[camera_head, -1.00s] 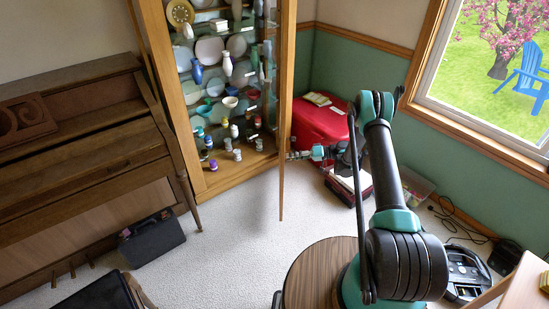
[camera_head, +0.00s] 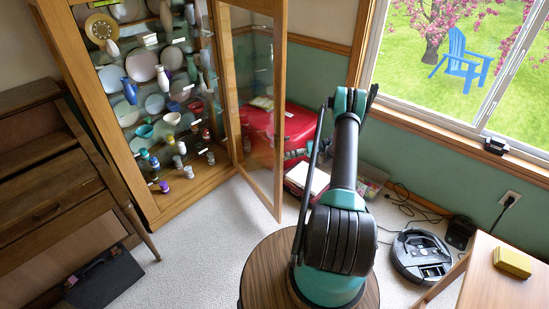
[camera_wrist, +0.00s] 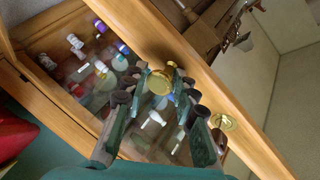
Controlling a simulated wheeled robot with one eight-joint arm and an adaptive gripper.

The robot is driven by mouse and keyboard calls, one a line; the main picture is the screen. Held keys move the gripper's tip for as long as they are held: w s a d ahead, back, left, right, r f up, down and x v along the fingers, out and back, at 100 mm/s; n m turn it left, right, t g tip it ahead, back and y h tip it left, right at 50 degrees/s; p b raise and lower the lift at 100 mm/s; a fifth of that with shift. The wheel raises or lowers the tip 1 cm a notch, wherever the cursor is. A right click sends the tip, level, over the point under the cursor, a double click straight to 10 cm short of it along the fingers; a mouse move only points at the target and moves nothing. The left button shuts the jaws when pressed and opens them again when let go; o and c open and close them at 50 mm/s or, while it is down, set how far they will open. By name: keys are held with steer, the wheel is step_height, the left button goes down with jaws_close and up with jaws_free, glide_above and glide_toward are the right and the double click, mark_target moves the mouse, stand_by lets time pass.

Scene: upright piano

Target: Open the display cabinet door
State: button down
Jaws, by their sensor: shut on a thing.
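The display cabinet (camera_head: 190,195) stands at the back left with its shelves exposed. Its wood-framed glass door (camera_head: 278,120) stands open, swung out from the cabinet's right side, its free edge toward me. In the wrist view, the door's wooden frame (camera_wrist: 205,85) runs diagonally, with shelf items showing through the glass. A round brass knob (camera_wrist: 160,83) sits between the fingertips of my gripper (camera_wrist: 160,76), which is shut on it. A second brass fitting (camera_wrist: 222,122) is on the frame. In the head view, my arm and the door frame mostly hide the gripper.
A red case (camera_head: 290,125) and boxes lie in the corner behind the door. A robot vacuum (camera_head: 420,256) and a wooden table (camera_head: 495,285) are at right. Carpet before the cabinet is clear.

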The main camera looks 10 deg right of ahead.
steer(key=shift+w+d, duration=0.3)
steer(key=shift+w, duration=0.15)
